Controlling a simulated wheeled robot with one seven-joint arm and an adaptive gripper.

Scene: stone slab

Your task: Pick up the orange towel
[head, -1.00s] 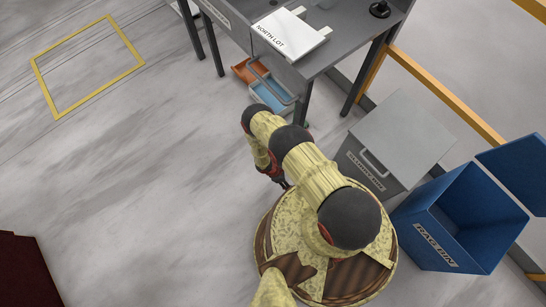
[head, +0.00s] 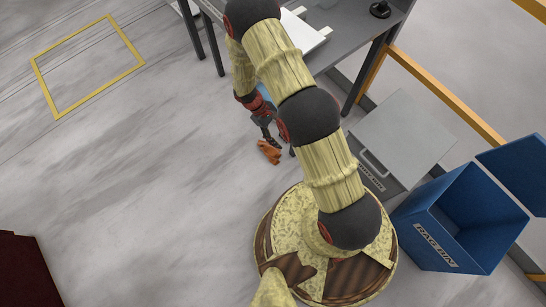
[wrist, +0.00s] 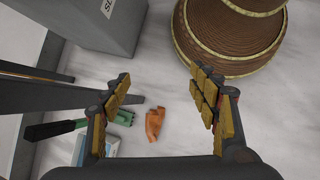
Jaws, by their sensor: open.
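The orange towel (wrist: 154,124) lies crumpled on the pale floor in the wrist view, low in the picture between my two fingers. In the head view, a small orange shape (head: 268,151) at the end of my arm looks like the same towel. My gripper (wrist: 160,80) is open and empty, with gold-brown pads on both fingers. The towel shows clear of the fingers, and they do not touch it. In the head view my gripper (head: 265,128) is dark and partly hidden by my arm.
A grey table (head: 350,40) stands at the back. A grey lidded bin (head: 405,135) and an open blue bin (head: 440,235) stand on the right. In the wrist view a green object with a dark handle (wrist: 50,130) lies left of the towel.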

